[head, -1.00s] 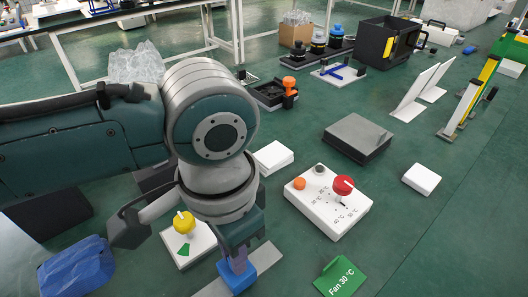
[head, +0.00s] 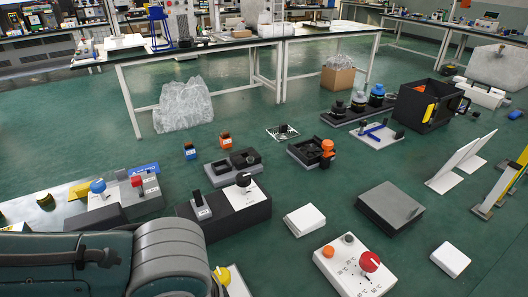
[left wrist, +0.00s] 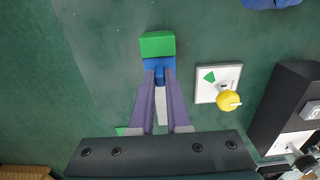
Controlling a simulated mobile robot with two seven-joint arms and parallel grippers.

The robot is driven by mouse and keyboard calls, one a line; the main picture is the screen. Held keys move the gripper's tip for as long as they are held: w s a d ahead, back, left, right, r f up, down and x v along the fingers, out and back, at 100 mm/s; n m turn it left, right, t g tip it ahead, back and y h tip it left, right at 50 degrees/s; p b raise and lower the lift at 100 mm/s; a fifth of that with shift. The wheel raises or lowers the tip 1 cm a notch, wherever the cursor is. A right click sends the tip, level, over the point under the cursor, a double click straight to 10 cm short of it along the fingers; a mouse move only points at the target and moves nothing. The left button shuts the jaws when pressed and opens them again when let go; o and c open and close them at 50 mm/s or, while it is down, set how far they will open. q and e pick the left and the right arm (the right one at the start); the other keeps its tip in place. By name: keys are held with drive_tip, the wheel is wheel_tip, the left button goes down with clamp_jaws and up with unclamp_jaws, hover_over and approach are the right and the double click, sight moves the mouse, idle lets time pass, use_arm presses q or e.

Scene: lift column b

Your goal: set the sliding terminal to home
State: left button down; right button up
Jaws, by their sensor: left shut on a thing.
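My left gripper (left wrist: 158,75) shows in the left wrist view, with its two purple fingers shut on a blue block (left wrist: 153,64). The block looks like the sliding part on a pale grey strip (left wrist: 162,105) that shows between the fingers. A green block (left wrist: 157,44) is right at the far side of the blue block; I cannot tell whether they touch. In the head view only my left arm shows at the lower left; the gripper and the blue block are below the frame. My right gripper is in neither view.
A white panel with a yellow knob (left wrist: 229,100) is right of my left gripper. A dark box (left wrist: 286,105) stands farther right. In the head view, a white panel with a red knob (head: 369,261) and a grey box (head: 389,207) stand on the green floor.

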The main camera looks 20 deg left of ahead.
use_arm(q)
drive_tip(key=c, duration=1)
unclamp_jaws()
drive_tip(key=shift+s+a, duration=0.15)
drive_tip(key=shift+s, duration=0.05)
drive_tip(key=shift+c, duration=0.2)
drive_tip(key=shift+o, duration=0.8)
wheel_tip(320, 180, up, 10)
drive_tip(key=p, duration=0.3)
